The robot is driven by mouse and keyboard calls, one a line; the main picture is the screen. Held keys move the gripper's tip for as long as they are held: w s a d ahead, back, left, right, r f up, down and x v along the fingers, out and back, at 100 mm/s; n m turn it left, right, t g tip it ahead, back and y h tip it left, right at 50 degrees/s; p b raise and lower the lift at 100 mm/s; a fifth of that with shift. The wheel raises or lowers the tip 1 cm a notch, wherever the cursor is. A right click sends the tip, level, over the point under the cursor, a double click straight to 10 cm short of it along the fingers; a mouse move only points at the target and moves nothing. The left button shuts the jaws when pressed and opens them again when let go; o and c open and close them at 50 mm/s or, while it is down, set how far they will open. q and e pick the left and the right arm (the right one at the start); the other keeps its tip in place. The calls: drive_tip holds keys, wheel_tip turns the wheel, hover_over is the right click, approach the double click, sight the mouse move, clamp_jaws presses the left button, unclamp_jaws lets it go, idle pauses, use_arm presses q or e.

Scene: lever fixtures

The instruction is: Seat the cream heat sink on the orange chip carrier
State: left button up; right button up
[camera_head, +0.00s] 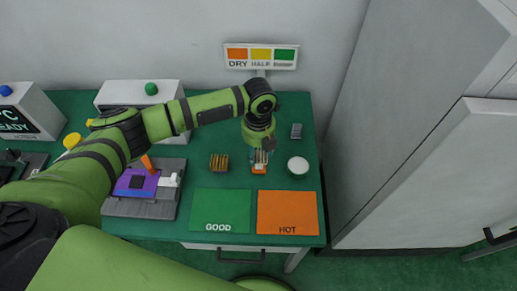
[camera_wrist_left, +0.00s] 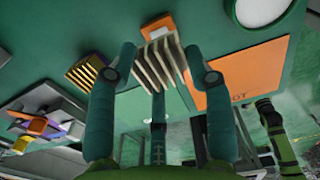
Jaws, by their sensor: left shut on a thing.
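My left gripper (camera_head: 262,153) points down over the right part of the green table. The orange chip carrier (camera_head: 259,169) lies on the table just under and in front of the gripper. It also shows in the wrist view (camera_wrist_left: 157,22), partly covered by the heat sink. I cannot tell whether heat sink and carrier touch. My right gripper is not in view.
A brass finned block (camera_head: 219,162) stands left of the carrier, a grey finned block (camera_head: 296,130) behind right, and a white round dish (camera_head: 298,166) to the right. Green GOOD (camera_head: 220,208) and orange HOT (camera_head: 287,210) mats lie in front. A lever fixture (camera_head: 143,207) stands left.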

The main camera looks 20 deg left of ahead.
use_arm(q)
drive_tip(key=shift+f, duration=0.25)
drive_tip(key=shift+f+b, duration=0.35)
drive_tip(key=shift+f, duration=0.05)
drive_tip(key=shift+f, duration=0.4)
drive_tip(key=shift+f+b, duration=0.35)
drive_tip(key=shift+f, duration=0.1)
drive_tip(key=shift+f, duration=0.15)
idle(0.5)
drive_tip(key=shift+f+b, duration=0.3)
drive_tip(key=shift+f, duration=0.15)
drive_tip(key=o, duration=1.2)
